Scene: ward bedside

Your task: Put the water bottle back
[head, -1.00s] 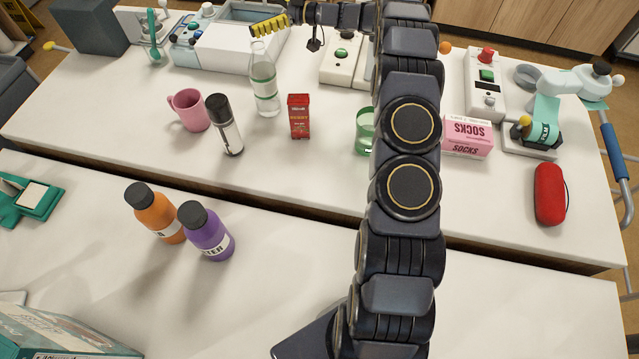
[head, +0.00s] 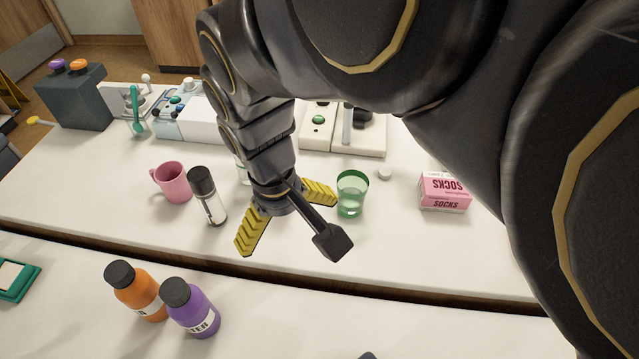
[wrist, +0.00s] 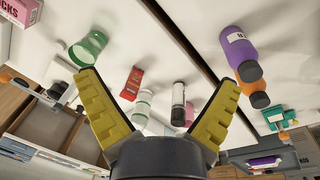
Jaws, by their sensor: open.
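The clear water bottle with a green band shows in the wrist view (wrist: 143,107), standing between the spread fingers in the picture, beyond them. In the head view only a sliver of the bottle (head: 243,172) shows; my arm hides the rest. My gripper (head: 287,214) has its yellow fingers spread wide over the far counter, between the black-capped bottle (head: 207,195) and the green glass (head: 351,193). It is open and empty, and it also shows in the wrist view (wrist: 160,84). A red box (wrist: 132,83) shows in the wrist view but is hidden in the head view.
A pink mug (head: 172,183) stands left of the black-capped bottle. A pink socks box (head: 444,192) is to the right. Orange (head: 137,290) and purple (head: 190,308) bottles stand on the near counter. A gap separates the counters. White devices (head: 316,128) line the back.

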